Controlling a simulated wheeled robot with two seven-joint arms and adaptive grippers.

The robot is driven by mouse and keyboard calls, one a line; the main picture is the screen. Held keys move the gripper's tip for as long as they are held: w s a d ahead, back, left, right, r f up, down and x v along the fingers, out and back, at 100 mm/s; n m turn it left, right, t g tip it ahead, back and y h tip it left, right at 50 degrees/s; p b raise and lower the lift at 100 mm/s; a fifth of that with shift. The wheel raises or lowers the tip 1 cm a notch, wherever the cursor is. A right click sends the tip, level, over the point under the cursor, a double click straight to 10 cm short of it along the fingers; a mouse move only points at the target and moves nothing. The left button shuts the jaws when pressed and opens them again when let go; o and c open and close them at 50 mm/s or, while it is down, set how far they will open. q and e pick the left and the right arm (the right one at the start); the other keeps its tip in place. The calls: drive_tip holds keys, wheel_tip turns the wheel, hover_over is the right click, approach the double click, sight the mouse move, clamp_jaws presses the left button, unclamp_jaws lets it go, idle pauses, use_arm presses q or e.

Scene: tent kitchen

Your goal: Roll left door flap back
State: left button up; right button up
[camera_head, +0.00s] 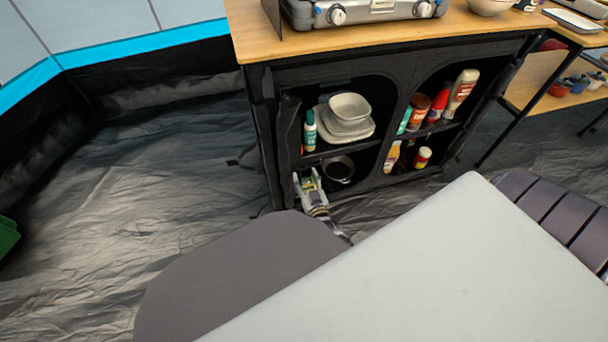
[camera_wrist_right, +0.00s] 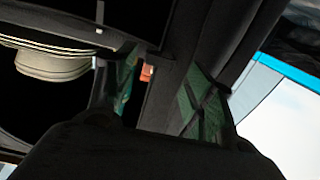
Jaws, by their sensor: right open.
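The black fabric cabinet (camera_head: 408,86) has two arched openings. A narrow dark strip of fabric, which looks like the left door flap (camera_head: 289,125), hangs along the left edge of the left opening. How far it is rolled I cannot tell. My right gripper (camera_head: 308,181) is open at the lower left of that opening, just right of the strip's lower end. In the wrist view, which looks upside down, its two green-padded fingers (camera_wrist_right: 162,92) stand apart, with dark fabric and a small orange patch seen between them. Contact with the flap is unclear. My left gripper is not in view.
Stacked bowls (camera_head: 349,108), a green bottle (camera_head: 309,130) and a dark pan (camera_head: 340,168) sit inside the left opening. Bottles (camera_head: 461,92) fill the right one. A stove (camera_head: 365,10) stands on the wooden top. The groundsheet (camera_head: 170,175) left of the cabinet is clear.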

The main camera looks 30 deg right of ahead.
drive_tip(key=v, duration=0.8)
drive_tip(key=shift+s, duration=0.25)
drive_tip(key=shift+c, duration=0.4)
